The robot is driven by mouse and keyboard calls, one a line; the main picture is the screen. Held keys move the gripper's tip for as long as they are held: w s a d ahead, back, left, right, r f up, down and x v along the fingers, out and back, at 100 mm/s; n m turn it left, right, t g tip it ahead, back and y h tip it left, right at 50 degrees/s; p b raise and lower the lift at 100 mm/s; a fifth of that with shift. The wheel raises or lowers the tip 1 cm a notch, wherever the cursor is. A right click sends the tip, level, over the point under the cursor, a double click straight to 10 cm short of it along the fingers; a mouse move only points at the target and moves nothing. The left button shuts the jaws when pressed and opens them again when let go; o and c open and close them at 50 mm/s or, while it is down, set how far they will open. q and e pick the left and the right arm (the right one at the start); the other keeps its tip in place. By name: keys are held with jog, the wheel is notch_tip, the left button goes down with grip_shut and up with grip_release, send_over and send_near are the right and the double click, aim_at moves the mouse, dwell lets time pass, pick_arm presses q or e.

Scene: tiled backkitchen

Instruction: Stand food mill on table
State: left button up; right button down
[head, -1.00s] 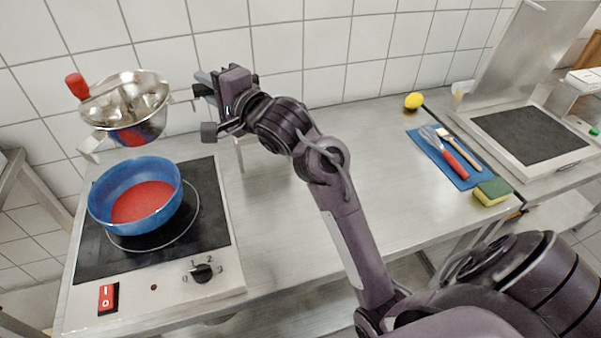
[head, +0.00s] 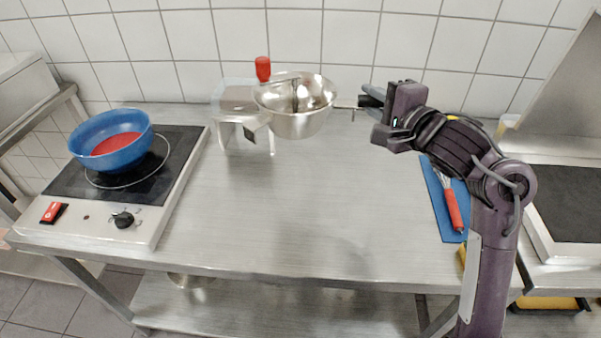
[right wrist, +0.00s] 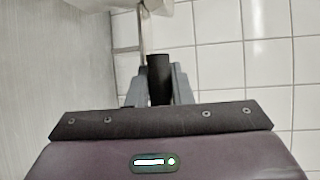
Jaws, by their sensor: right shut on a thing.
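The food mill (head: 300,112) is a shiny metal bowl with a red crank knob on top. In the head view it is held in the air over the back of the table (head: 290,215), roughly upright, to the left of my right gripper (head: 368,102). My right gripper is shut on the mill's handle. The right wrist view shows the dark handle grip (right wrist: 159,78) between the fingers and a metal strip running up to a cut-off part of the mill. My left gripper is not in view.
A blue pan (head: 118,158) with red contents sits on the hotplate at left. A small clear stand (head: 228,112) is at the back, behind and left of the mill. A blue mat (head: 437,205) with utensils lies at right. The table's middle and front are clear.

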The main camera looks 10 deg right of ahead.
jog(key=shift+a+f+b, duration=0.15)
jog(key=shift+f+b, duration=3.55)
jog(key=shift+f, duration=6.2)
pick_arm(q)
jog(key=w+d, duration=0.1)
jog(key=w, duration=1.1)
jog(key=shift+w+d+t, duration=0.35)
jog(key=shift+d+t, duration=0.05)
pick_arm(e)
jog(key=c, duration=1.3)
grip_release()
jog(key=shift+f, duration=0.15)
